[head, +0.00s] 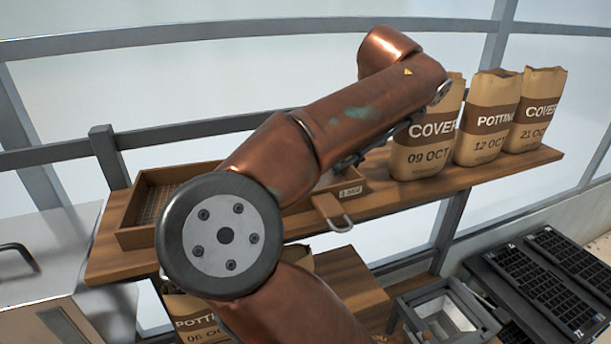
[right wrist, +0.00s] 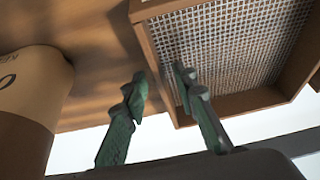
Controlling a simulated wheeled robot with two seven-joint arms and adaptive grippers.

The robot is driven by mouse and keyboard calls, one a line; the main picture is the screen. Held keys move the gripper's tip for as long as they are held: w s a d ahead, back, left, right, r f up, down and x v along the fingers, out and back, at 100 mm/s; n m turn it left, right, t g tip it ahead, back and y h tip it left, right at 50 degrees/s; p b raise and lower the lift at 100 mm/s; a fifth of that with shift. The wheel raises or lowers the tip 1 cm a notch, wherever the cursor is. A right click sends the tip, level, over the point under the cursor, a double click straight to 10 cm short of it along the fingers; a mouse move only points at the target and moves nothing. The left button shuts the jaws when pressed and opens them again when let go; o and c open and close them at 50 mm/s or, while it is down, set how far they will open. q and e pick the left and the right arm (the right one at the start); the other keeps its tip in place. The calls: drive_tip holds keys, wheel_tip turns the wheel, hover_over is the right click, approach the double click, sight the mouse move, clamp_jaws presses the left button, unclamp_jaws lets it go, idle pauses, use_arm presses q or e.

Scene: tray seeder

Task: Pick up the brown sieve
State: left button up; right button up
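A brown wooden sieve frame with wire mesh (head: 155,190) lies on the wooden shelf in the head view. My right arm covers its middle, so I cannot tell if the labelled wooden part (head: 351,190) on the right belongs to the same sieve. In the right wrist view the brown sieve (right wrist: 150,52) shows its mesh and frame close up. My right gripper (right wrist: 160,84) is open, its green fingers on either side of the frame wall in that view, with gaps visible. Contact cannot be told. In the head view my arm mostly hides that gripper. My left gripper is out of view.
Several paper bags (head: 424,150) stand on the shelf to the right, one close to my right gripper in the wrist view (right wrist: 25,100). Black seed trays (head: 545,285) lie lower right.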

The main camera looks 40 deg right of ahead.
drive_tip(key=shift+a+f, duration=0.1)
drive_tip(key=shift+c, duration=1.4)
clamp_jaws()
